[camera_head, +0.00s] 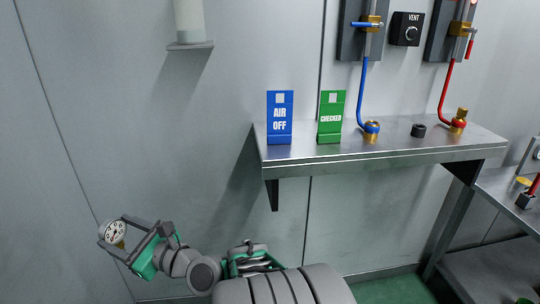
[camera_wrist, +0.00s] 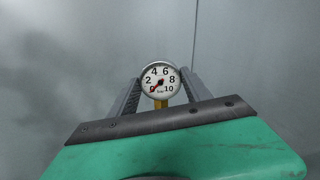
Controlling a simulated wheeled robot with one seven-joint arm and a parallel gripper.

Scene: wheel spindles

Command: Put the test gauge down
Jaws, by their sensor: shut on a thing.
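The test gauge (camera_head: 114,232) is a round white dial with a dark rim and a brass-coloured stem, at the lower left in the head view. It also shows in the wrist view (camera_wrist: 161,79), with numbers from 0 to 10 and a red needle pointing near 0. My gripper (camera_head: 118,245) is shut on the gauge and holds it in the air, in front of the bare wall and well left of the steel shelf (camera_head: 400,152). In the wrist view the two grey fingers (camera_wrist: 161,98) flank the gauge, and the yellow stem runs down between them.
On the shelf stand a blue AIR OFF sign (camera_head: 280,118), a green CHECKED sign (camera_head: 331,117), a blue hose fitting (camera_head: 371,130), a black cap (camera_head: 418,130) and a red hose fitting (camera_head: 458,123). A small wall bracket (camera_head: 190,45) holds a pale cylinder. A lower bench (camera_head: 500,195) is at right.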

